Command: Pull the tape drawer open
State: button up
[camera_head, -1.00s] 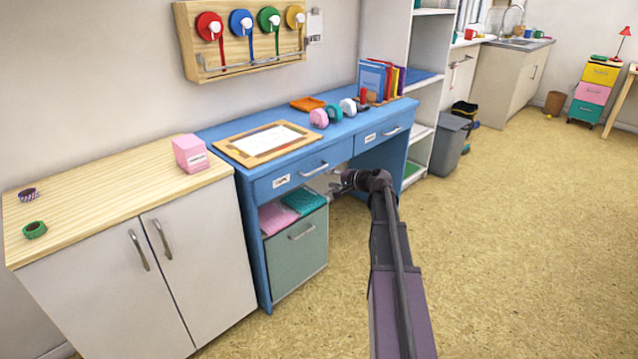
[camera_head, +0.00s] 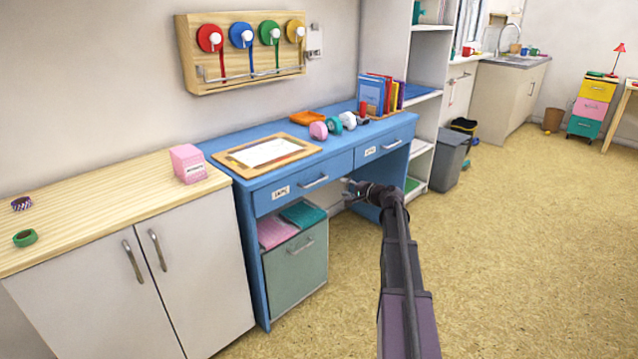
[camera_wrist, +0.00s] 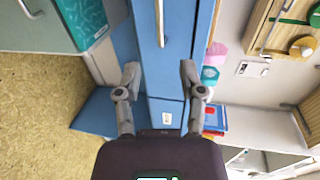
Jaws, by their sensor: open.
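The blue desk has two closed drawers. The left drawer (camera_head: 305,183) has a metal bar handle (camera_head: 315,181) and a small white label that seems to read "TAPE". My gripper (camera_head: 347,187) is in front of the desk, near this drawer's right end. In the wrist view my gripper (camera_wrist: 160,72) has its two fingers spread with nothing between them. The left drawer's handle (camera_wrist: 160,22) lies beyond the fingertips, toward the top of that view, roughly in line with the gap. It is apart from both fingers.
The right drawer (camera_head: 383,147) sits beside it. A white cabinet (camera_head: 190,270) stands to the left. A grey trash bin (camera_head: 450,158) is at the right. The floor in front is clear.

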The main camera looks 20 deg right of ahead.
aim_at(320, 181)
jog(key=b+x, duration=0.2)
jog(key=x, duration=1.1)
jog(key=shift+b, duration=0.3)
grip_shut()
jog(key=shift+a, duration=0.15)
